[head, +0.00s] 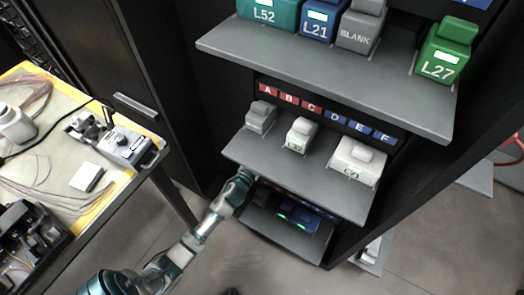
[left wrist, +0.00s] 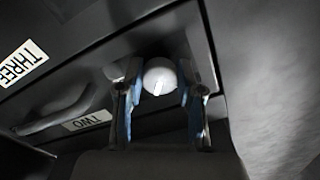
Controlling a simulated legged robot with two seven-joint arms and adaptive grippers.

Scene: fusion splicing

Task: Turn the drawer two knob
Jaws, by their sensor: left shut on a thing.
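The drawer two knob (left wrist: 160,77) is a round white knob with a small mark on its face, in the left wrist view. My left gripper (left wrist: 160,98) has one finger on each side of the knob and is shut on it. A label reading TWO (left wrist: 88,122) is to the left of the knob, on a dark drawer front. In the head view my left gripper (head: 246,174) is at the left edge of the middle shelf, and its fingertips and the knob are hidden there. My right gripper is not in view.
A label reading THREE (left wrist: 22,65) is on the neighbouring front. The grey middle shelf (head: 250,158) holds grey and white blocks; the upper shelf (head: 330,68) holds labelled blocks. A workbench (head: 45,185) with tools stands at the left. The floor between is clear.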

